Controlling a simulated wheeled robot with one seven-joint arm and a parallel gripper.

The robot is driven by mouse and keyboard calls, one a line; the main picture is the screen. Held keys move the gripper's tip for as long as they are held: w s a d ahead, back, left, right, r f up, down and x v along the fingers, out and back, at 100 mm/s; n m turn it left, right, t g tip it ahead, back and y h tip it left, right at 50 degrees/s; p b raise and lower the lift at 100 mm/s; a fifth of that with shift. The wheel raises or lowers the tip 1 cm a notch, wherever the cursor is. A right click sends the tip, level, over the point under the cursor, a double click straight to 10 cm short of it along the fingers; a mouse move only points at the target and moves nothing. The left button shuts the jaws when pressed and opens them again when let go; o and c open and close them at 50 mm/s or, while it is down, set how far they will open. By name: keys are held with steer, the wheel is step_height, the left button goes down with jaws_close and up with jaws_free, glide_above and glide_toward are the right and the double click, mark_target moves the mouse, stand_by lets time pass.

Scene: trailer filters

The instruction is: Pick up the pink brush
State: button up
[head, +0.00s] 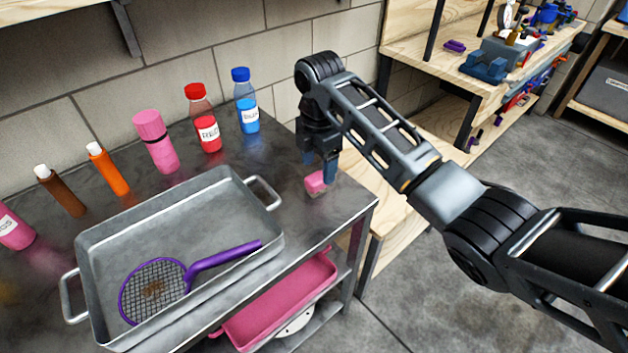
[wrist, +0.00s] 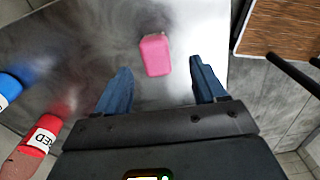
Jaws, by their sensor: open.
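The pink brush (head: 316,183) is a small pink block on the metal table near its right corner. In the wrist view the pink brush (wrist: 155,55) lies just beyond the fingertips, between their lines and nearer the middle. My gripper (head: 319,165) points down over it, with its blue fingers spread and empty. In the wrist view my gripper (wrist: 158,80) shows a wide gap between its two fingers. The head view does not show clearly how far above the brush the fingertips are.
A metal tray (head: 180,210) with a purple strainer (head: 190,270) stands left of the brush. Blue (head: 245,100) and red (head: 203,118) bottles stand behind. A pink tray (head: 285,300) is on the shelf below. A wooden bench (head: 440,130) is at right.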

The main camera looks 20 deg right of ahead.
mark_target(318, 176)
steer(key=shift+w+d+f+p, duration=0.1)
steer(key=shift+w+f+p, duration=0.1)
steer(key=shift+f, duration=1.15)
steer(key=shift+w+d+f+p, duration=0.1)
steer(key=shift+f+p, duration=0.05)
steer(key=shift+f, duration=1.2)
steer(key=c, duration=1)
steer(key=shift+r, duration=0.15)
steer(key=shift+c, duration=0.2)
step_height(318, 176, up, 4)
steer(key=shift+b, duration=0.35)
steer(key=s+d+r+p, duration=0.1)
steer(key=s+d+r, duration=0.5)
steer(key=d, duration=0.3)
steer(key=shift+s+d+r+p, duration=0.25)
steer(key=shift+s+r+p, duration=0.05)
steer(key=shift+r+p, duration=0.1)
